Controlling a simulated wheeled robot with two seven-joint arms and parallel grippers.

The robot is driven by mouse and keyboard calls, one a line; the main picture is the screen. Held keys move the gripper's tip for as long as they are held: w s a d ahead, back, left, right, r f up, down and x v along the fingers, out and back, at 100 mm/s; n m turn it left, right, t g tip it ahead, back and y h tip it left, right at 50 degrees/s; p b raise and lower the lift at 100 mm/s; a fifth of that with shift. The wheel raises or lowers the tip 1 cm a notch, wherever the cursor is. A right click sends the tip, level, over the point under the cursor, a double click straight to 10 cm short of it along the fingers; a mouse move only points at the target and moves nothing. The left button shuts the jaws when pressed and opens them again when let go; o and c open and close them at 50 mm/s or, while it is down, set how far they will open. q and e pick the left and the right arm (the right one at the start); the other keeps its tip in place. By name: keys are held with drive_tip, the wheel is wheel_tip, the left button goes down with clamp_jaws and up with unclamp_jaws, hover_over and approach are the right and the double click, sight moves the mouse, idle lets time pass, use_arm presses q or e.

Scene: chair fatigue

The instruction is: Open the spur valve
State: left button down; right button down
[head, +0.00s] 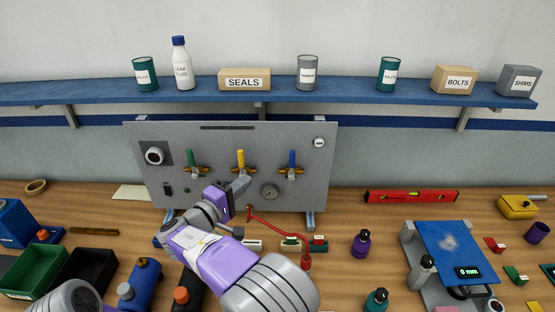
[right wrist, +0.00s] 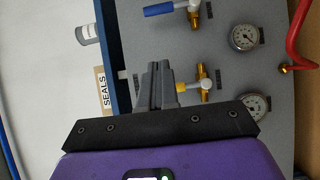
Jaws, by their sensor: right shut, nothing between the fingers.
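A grey upright panel (head: 220,135) carries three brass valves with lever handles. The green handle (head: 190,159), yellow handle (head: 240,159) and blue handle (head: 292,160) all point up in the head view. I cannot read which valve is the spur valve. My right gripper (head: 241,184) is shut and empty, its fingertips just below the yellow-handled valve. In the right wrist view the shut fingers (right wrist: 157,84) lie beside that valve's brass body (right wrist: 203,84) and cover its handle; contact cannot be told. The blue handle (right wrist: 165,9) shows there too. My left gripper is out of view.
A round gauge (head: 269,191) sits on the panel right of my gripper. A red hose (head: 275,225) hangs below it. Bottles, bins, a red level (head: 411,196) and a blue-topped scale (head: 450,245) stand on the bench. A blue shelf (head: 330,94) runs above the panel.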

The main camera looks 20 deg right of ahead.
sight(292, 164)
drive_tip(key=shift+d, duration=0.1)
drive_tip(key=s+d+p+x, duration=0.1)
drive_tip(key=s+x, duration=0.1)
drive_tip(key=x, duration=1.1)
drive_tip(key=shift+d, duration=0.25)
drive_tip(key=shift+s+f, duration=0.1)
drive_tip(key=shift+d+m+b, duration=0.25)
drive_tip(key=shift+m+b, duration=0.05)
drive_tip(key=shift+b, duration=0.15)
